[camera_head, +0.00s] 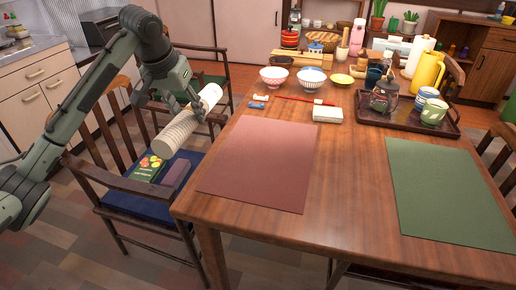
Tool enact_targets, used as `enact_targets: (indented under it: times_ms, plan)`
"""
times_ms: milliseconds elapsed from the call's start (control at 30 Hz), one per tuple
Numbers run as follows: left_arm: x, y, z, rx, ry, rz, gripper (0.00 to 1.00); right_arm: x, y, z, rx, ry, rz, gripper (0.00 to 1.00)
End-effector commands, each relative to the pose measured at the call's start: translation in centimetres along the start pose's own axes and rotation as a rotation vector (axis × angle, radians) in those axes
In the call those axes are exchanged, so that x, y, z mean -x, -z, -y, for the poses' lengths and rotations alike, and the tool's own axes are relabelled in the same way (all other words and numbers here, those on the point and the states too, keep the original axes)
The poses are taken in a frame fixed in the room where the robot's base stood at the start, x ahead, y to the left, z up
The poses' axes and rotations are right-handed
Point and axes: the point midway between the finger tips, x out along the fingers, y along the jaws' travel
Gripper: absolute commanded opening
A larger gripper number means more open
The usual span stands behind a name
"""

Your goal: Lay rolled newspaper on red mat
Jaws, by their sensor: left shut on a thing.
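The rolled newspaper (176,133) is a pale grey cylinder with a white upper end. My left gripper (190,107) is shut on it near its upper right part. The roll is tilted, its lower end toward the chair seat and its upper end toward the table. It shows above the chair, to the left of the table edge. The red mat (262,165) lies flat and bare on the left part of the wooden table. My right gripper is not in view.
A chair with a blue seat (133,203) holds a book (148,168) and a purple item (175,173). A green mat (445,190) lies at the table's right. Bowls (312,78) and a tray (400,124) stand farther back. Bare wood (352,185) separates the mats.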

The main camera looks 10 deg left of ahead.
Motion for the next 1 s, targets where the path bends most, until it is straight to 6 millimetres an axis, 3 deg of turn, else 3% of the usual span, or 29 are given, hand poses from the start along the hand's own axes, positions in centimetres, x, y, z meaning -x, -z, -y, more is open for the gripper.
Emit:
enact_targets:
  times_ms: [300,500,667,1000]
  plan:
    - [-5.4,2.4,-5.7,-0.002,-0.003,0.001,0.07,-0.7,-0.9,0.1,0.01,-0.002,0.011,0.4]
    - [-7.9,3.5,-8.1,-0.001,-0.001,0.0,0.07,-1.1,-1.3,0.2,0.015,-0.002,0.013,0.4]
    - [-8.8,3.7,-8.6,0.0,0.0,-0.001,0.07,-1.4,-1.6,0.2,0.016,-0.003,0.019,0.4]
    - [-12.3,2.1,-8.5,0.001,0.0,-0.001,0.07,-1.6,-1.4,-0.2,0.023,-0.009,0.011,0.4]
